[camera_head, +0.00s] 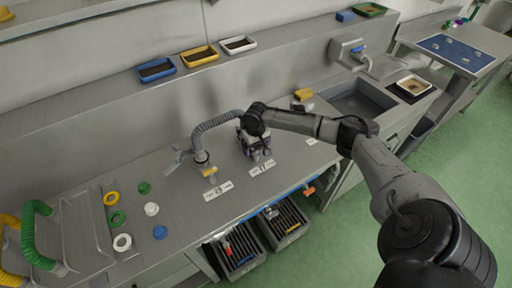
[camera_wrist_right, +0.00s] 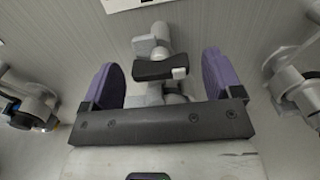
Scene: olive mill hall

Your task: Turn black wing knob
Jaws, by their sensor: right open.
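The black wing knob (camera_wrist_right: 153,70) sits on a grey metal valve body in the right wrist view. It lies crosswise and has a pale tip at its right end. My right gripper (camera_wrist_right: 160,77) is open, with one purple finger on each side of the knob and a visible gap to both. In the head view my right gripper (camera_head: 250,133) points down over the fitting on the bench, and the arm hides most of the knob there. My left gripper is not in view.
More fittings flank the knob in the wrist view. White labels (camera_head: 262,167) lie in front. Coloured rings and caps (camera_head: 151,209) lie left; a sink (camera_head: 358,104) is right.

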